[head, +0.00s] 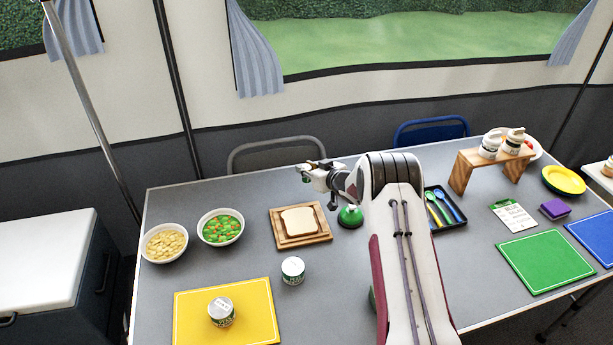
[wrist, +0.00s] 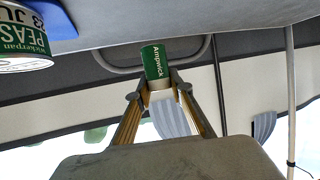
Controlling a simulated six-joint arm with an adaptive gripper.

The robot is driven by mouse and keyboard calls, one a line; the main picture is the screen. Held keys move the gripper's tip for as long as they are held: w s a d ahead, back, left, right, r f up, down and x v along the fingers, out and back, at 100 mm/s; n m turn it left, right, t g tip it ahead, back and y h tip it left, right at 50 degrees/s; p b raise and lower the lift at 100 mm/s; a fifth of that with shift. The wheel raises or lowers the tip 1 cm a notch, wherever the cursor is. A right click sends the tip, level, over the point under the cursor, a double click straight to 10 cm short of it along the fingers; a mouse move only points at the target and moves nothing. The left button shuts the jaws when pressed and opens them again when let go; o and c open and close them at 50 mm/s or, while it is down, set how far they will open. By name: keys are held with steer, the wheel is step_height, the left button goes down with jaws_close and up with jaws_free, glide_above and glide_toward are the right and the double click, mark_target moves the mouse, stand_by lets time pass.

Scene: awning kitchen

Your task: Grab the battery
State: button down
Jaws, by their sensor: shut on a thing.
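The battery (wrist: 155,66) is a green cylinder with a pale end and the word "Ampwick" on its side. In the wrist view it sits between the two fingertips of my gripper (wrist: 157,84), which is shut on it. In the head view my gripper (head: 309,174) is held out to the left of my arm, above the back part of the grey table (head: 340,262). A small dark green bit at its tip seems to be the battery, too small there to read. No support shows directly under it.
Beneath and around stand a bread slice on a wooden board (head: 303,239), a green-topped thing (head: 350,216), two bowls (head: 221,227), a can (head: 293,270) and a yellow mat (head: 190,305) with another can. A wooden riser (head: 460,172) stands at the right.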

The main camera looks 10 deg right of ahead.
mark_target(306, 167)
steer(key=shift+r, duration=2.3)
